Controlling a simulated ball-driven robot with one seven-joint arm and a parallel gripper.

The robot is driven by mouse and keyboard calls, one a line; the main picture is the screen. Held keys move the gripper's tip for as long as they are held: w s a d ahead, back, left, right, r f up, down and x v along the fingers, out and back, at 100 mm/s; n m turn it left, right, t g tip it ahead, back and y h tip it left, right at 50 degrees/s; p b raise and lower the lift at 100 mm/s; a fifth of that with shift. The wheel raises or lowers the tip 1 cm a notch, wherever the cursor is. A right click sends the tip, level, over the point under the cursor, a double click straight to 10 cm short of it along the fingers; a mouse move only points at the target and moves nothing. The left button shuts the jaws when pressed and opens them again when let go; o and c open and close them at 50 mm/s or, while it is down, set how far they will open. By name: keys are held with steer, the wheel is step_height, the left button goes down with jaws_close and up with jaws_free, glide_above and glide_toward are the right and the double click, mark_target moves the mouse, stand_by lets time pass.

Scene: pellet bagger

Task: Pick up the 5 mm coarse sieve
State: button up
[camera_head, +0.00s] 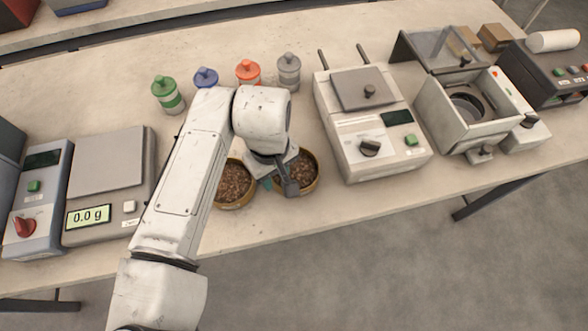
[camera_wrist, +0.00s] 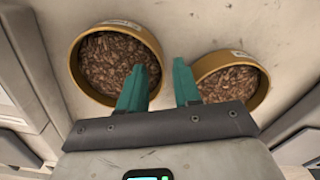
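Two round brass-rimmed sieves full of brown pellets stand side by side near the front edge of the bench: a left one (camera_head: 236,205) and a right one (camera_head: 315,183). Both show in the wrist view, one at left (camera_wrist: 74,72) and one at right (camera_wrist: 262,94). Each has a small white label, too small to read, so I cannot tell which is the 5 mm coarse sieve. My gripper (camera_wrist: 160,75) is open, its teal fingers apart and empty. The fingers overlap the facing edges of the two sieves in the wrist view; contact cannot be told. In the head view my wrist partly hides both sieves.
Several lidded jars, green (camera_head: 168,95), blue (camera_head: 205,77), orange (camera_head: 248,72) and grey (camera_head: 288,72), stand behind. A scale (camera_head: 107,165) reading 0.0 g is at left. A lidded machine (camera_head: 372,125) stands close on the right, with a grey chamber machine (camera_head: 465,105) beyond.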

steer(key=shift+f, duration=1.3)
steer(key=shift+c, duration=0.4)
jaws_close()
